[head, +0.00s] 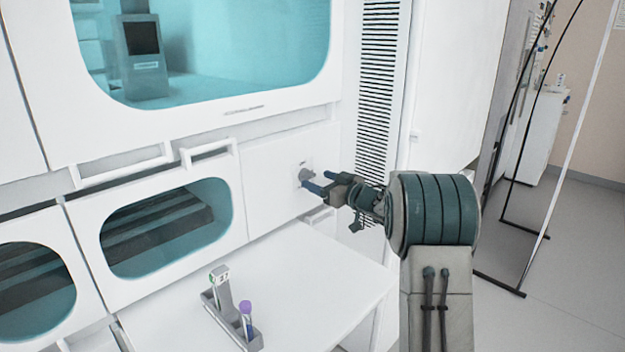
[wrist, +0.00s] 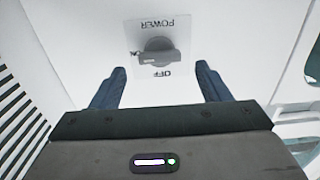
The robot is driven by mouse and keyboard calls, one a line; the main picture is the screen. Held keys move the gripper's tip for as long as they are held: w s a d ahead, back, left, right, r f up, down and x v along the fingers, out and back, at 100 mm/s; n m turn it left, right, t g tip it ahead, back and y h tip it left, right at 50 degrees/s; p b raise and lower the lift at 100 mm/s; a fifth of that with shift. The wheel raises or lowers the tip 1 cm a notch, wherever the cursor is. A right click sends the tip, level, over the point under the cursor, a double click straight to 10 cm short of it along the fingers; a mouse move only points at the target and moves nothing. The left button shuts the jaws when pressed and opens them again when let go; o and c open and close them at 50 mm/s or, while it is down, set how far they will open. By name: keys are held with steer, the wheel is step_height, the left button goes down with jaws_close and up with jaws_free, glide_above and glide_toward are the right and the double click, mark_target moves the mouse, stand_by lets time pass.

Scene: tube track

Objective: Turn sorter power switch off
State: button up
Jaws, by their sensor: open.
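The sorter power switch (head: 304,174) is a grey rotary knob on a small plate on the white machine front. In the wrist view the knob (wrist: 159,54) sits on a plate with upside-down lettering, POWER on one side, OFF on the other and a partly hidden ON at the left. Its handle lies roughly level, its left end near ON. My gripper (head: 313,181) is open in front of the switch. In the wrist view its two blue fingers (wrist: 160,80) stand either side of the knob, apart from it.
A white table (head: 310,262) juts out below the switch, with a grey rack (head: 222,308) holding a purple-capped tube (head: 246,312). White drawer handles (head: 207,152) stick out left of the switch. A vent grille (head: 378,80) is at its right. Open floor lies farther right.

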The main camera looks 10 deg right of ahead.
mark_target(310, 176)
steer(key=shift+x, duration=1.85)
steer(key=c, duration=1)
